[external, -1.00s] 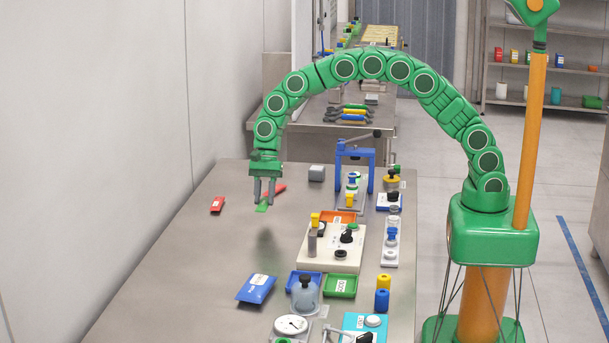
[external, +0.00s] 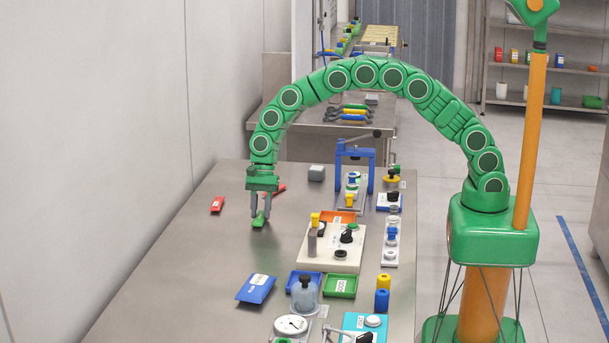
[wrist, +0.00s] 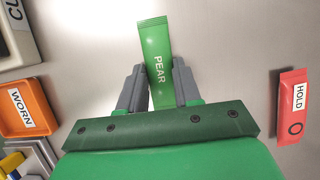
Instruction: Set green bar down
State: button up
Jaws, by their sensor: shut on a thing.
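The green bar (external: 259,220) is a flat green wrapper, and in the wrist view the bar (wrist: 155,50) reads PEAR. My gripper (external: 260,212) is shut on it, with one grey finger on each side in the wrist view (wrist: 160,88). The bar's far end sticks out beyond the fingers, and its near end is hidden by my gripper. The bar is low over the bare steel table (external: 200,260); I cannot tell whether it touches the top.
A red HOLD packet (wrist: 292,106) lies to the right in the wrist view; an orange WORN tray (wrist: 24,108) is at left. In the external view a blue packet (external: 256,289) lies nearer the camera. A beige control box (external: 330,248) stands right of my gripper.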

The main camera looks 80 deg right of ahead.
jog(key=o, duration=1)
jog(key=shift+f, duration=0.1)
jog(key=v, duration=1.2)
jog(key=s+d+r+n, duration=0.4)
jog(key=s+r, duration=0.2)
jog(key=s, duration=0.4)
jog(key=s+d+r+n+h, duration=0.1)
jog(key=s+d+n, duration=0.2)
jog(key=s, duration=1.1)
jog(key=s+d+r+n+g+h, duration=0.1)
jog(key=s+d+n, duration=0.3)
jog(key=s, duration=1.1)
jog(key=s+d+r+n+h, duration=0.1)
jog(key=s+d+n, duration=0.3)
jog(key=s, duration=1)
jog(key=shift+s+d+r+n+g+h, duration=0.15)
jog(key=shift+n+h, duration=0.1)
jog(key=shift+n, duration=0.25)
jog(key=shift+f+n+g+h, duration=0.1)
jog(key=shift+n+h, duration=0.1)
jog(key=shift+n, duration=0.3)
jog(key=shift+s+d+r+n+g+h, duration=0.15)
jog(key=shift+n+h, duration=0.1)
jog(key=shift+n, duration=0.25)
jog(key=shift+f, duration=0.1)
